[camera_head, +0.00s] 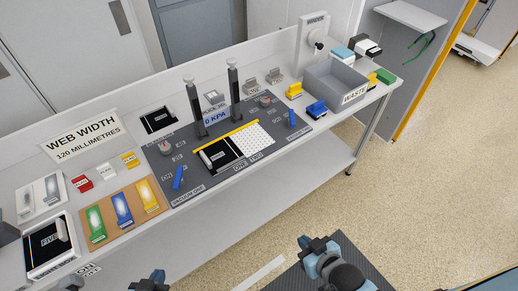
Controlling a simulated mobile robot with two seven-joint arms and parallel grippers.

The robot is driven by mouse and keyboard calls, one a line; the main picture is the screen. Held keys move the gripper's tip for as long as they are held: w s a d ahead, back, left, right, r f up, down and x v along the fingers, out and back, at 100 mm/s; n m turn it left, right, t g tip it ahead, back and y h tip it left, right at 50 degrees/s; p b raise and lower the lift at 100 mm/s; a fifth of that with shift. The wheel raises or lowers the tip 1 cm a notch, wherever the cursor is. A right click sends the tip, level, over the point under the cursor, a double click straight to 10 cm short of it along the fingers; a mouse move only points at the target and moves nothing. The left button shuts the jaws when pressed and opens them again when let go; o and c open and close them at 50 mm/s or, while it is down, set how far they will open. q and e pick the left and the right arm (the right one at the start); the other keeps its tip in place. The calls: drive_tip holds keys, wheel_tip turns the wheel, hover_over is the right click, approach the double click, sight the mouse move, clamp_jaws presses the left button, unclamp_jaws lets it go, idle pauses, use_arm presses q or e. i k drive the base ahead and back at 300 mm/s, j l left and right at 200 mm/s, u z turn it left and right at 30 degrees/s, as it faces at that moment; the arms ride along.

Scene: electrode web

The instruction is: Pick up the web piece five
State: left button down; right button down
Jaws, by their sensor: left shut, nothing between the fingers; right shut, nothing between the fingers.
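Web piece five is a black sheet marked FIVE (42,242), lying in a white-framed holder (46,271) at the lower left of the bench. A pale rounded bar (62,229) rests over its right side. My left gripper (150,280) shows only in part at the bottom edge, to the right of the sheet and apart from it; it is shut and empty. My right gripper (317,244) is shut and empty, in front of the bench and far to the right of the sheet.
A dark vacuum panel (196,181) with two upright posts fills the middle. A grey WASTE bin (335,85) stands right.

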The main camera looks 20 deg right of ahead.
sight(42, 244)
drive_tip(key=u, duration=1.55)
drive_tip(key=i+j+z, duration=0.2)
drive_tip(key=j, duration=0.35)
drive_tip(key=i+j+z, duration=0.15)
drive_tip(key=j, duration=0.4)
drive_tip(key=i+j+z, duration=0.2)
drive_tip(key=j, duration=0.35)
drive_tip(key=j+z, duration=0.2)
drive_tip(key=j, duration=0.4)
